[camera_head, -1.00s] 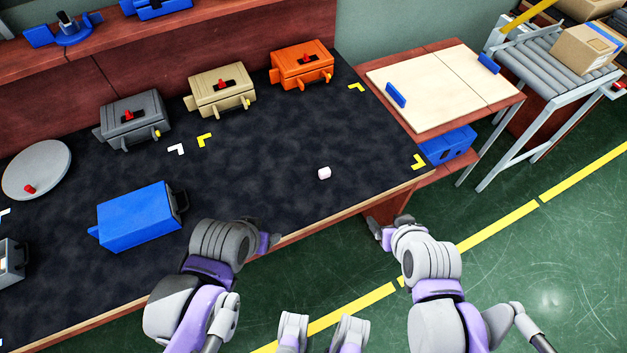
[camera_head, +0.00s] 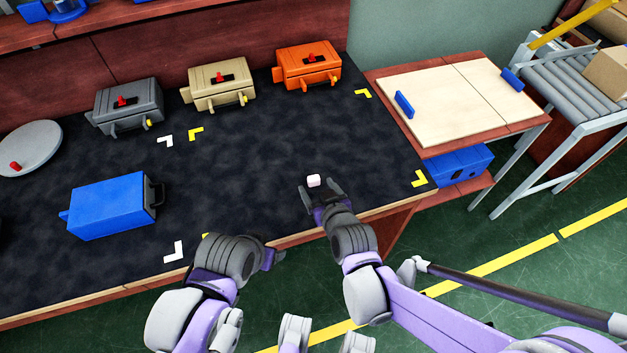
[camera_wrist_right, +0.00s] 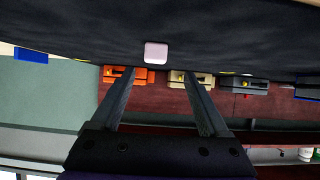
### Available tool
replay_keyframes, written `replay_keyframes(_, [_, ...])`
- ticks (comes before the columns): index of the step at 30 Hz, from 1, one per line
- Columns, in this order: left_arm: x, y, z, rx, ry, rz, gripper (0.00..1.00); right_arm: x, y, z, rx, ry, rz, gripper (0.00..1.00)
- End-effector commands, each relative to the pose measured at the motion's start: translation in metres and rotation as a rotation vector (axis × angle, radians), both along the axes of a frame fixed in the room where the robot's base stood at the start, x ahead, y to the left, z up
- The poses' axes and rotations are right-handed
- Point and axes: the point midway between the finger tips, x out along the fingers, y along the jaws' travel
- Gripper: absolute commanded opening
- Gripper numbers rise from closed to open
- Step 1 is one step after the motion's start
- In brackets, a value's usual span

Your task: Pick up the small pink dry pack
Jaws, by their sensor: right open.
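The small pale pink dry pack (camera_head: 313,180) lies on the dark worktop (camera_head: 250,160), near its right front part. My right gripper (camera_head: 319,188) is open, with its fingers pointing at the pack. In the right wrist view the pack (camera_wrist_right: 156,53) shows just beyond the two spread fingertips (camera_wrist_right: 160,72), between their lines. Nothing is between the fingers there. My left gripper (camera_head: 272,256) is at the front edge of the worktop, away from the pack. Its fingers are mostly hidden by the wrist.
Grey (camera_head: 124,106), tan (camera_head: 220,84) and orange (camera_head: 308,66) boxes stand along the back. A blue box (camera_head: 112,206) and a round grey disc (camera_head: 28,150) are at the left. A side table with a pale board (camera_head: 455,95) stands at the right. The worktop around the pack is clear.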

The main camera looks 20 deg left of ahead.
Motion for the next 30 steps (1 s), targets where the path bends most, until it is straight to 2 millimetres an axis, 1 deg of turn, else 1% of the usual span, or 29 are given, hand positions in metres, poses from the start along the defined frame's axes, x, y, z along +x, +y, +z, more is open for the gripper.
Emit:
replay_keyframes(6, [0.0, 0.0, -0.006, 0.0, 0.002, 0.0, 0.67, 0.027, 0.009, -0.018, 0.0, 0.001, -0.001, 0.78])
replay_keyframes(9, [0.0, 0.0, -0.007, 0.0, 0.002, 0.0, 0.67, 0.035, 0.015, -0.023, 0.0, 0.001, -0.001, 0.78])
replay_keyframes(18, [0.0, 0.0, -0.007, 0.0, 0.002, 0.0, 0.67, 0.038, 0.017, -0.025, 0.0, 0.001, -0.001, 0.78])
replay_keyframes(20, [0.0, 0.0, -0.007, 0.0, 0.002, 0.0, 0.67, 0.038, 0.017, -0.025, 0.0, 0.001, -0.001, 0.67])
replay_keyframes(24, [0.0, 0.0, -0.007, 0.0, 0.002, 0.0, 0.67, 0.038, 0.017, -0.025, -0.001, 0.001, -0.001, 0.42])
replay_keyframes(29, [0.0, 0.0, -0.007, 0.0, 0.002, 0.0, 0.67, 0.038, 0.017, -0.025, 0.0, 0.001, -0.001, 0.13])
replay_keyframes(30, [0.0, 0.0, -0.007, 0.0, 0.002, 0.0, 0.67, 0.038, 0.017, -0.025, 0.0, 0.001, -0.001, 0.06])
